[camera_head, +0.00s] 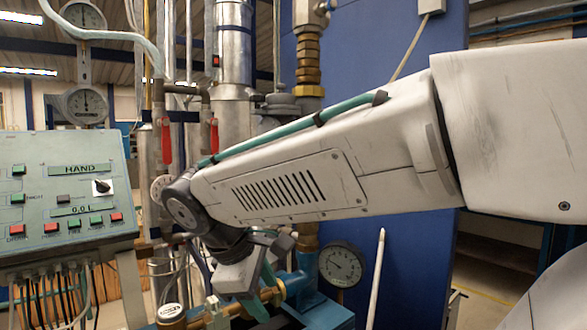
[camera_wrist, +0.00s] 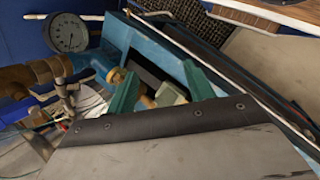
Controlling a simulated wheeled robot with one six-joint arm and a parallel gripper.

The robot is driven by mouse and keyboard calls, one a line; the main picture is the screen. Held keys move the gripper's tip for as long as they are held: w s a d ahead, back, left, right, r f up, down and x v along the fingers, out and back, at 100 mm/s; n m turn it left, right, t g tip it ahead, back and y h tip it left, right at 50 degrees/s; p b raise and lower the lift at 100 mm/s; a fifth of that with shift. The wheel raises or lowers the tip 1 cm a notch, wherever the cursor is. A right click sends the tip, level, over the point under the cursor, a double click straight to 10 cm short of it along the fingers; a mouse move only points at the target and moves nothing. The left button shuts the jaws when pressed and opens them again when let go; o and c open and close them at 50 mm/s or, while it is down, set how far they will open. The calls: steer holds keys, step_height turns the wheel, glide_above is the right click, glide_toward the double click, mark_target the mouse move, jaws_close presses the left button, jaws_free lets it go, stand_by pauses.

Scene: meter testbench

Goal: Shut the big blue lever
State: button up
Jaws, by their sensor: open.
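My gripper (camera_head: 262,290) points down beside the brass pipe fittings at the lower middle of the head view, partly hidden by my own wrist. In the wrist view its two green fingers stand apart, so my gripper (camera_wrist: 158,84) is open. A brass-coloured piece and a pale grey-green block (camera_wrist: 170,95) show between or just behind the fingers; I cannot tell whether they touch. I cannot pick out the big blue lever with certainty. A blue housing (camera_wrist: 120,35) lies just beyond the fingers, and blue pipework (camera_head: 310,292) shows right of my gripper in the head view.
A round gauge (camera_head: 341,265) stands right of the gripper; it also shows in the wrist view (camera_wrist: 66,34). A control panel (camera_head: 65,190) is at the left. Two red-handled valves (camera_head: 166,140) hang on the pipes behind my arm. A white rod (camera_head: 376,278) stands at the right.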

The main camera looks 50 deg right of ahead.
steer(key=w+d+r+n+g+h, duration=0.4)
steer(key=w+d+r+n+h, duration=0.7)
steer(key=w+d+r, duration=0.55)
steer(key=shift+m+t+h, duration=0.3)
steer(key=shift+m+h, duration=0.1)
steer(key=shift+h, duration=0.1)
steer(key=x, duration=0.7)
steer(key=shift+s+d+r, duration=0.15)
steer(key=shift+d+r, duration=0.1)
steer(key=shift+r, duration=0.1)
jaws_close()
